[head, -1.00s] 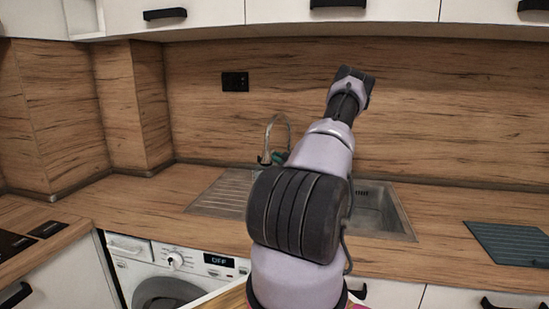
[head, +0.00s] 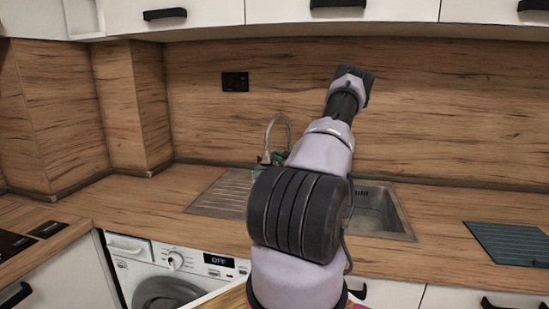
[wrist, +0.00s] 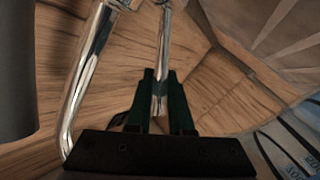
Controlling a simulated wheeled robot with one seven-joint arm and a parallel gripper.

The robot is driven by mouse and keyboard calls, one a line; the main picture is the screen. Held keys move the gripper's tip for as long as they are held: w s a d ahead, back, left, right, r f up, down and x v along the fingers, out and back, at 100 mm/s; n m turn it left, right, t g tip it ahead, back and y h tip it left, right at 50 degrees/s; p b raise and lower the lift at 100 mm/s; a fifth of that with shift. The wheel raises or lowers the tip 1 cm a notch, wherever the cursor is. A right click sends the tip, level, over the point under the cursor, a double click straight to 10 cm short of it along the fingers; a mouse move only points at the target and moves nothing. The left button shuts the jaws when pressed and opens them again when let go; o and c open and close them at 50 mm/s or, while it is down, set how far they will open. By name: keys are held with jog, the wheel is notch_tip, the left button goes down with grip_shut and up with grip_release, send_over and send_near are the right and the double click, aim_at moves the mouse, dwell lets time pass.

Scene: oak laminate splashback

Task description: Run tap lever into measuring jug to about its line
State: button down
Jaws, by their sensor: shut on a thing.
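The chrome tap (head: 279,124) stands at the back of the sink with its spout arched; in the wrist view its curved pipe (wrist: 84,80) runs down the left. My gripper (wrist: 160,78) has dark green fingers shut on the straight chrome tap lever (wrist: 162,50). In the head view my gripper (head: 278,158) shows as a small teal patch at the tap's base, mostly behind my arm. A clear surface with blue printed marks, seemingly the measuring jug (wrist: 296,150), is cut off at the lower right of the wrist view. Its water level cannot be seen.
The metal sink (head: 375,212) has a ribbed drainboard (head: 222,192) on its left. My arm hides much of the basin. A dark board (head: 512,243) lies on the counter at right. A washing machine (head: 170,272) stands below. The wooden splashback (head: 430,110) is close behind.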

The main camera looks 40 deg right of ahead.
jog(key=shift+w+d+r+m+g, duration=0.25)
jog(key=shift+d+m+g, duration=0.15)
jog(key=shift+m, duration=0.2)
jog(key=c, duration=0.8)
grip_release()
jog(key=shift+s, duration=0.1)
jog(key=s, duration=0.7)
jog(key=s+r, duration=0.1)
jog(key=s, duration=0.2)
jog(key=shift+s+d+r, duration=0.1)
jog(key=shift+s+d, duration=0.1)
jog(key=shift+s, duration=0.05)
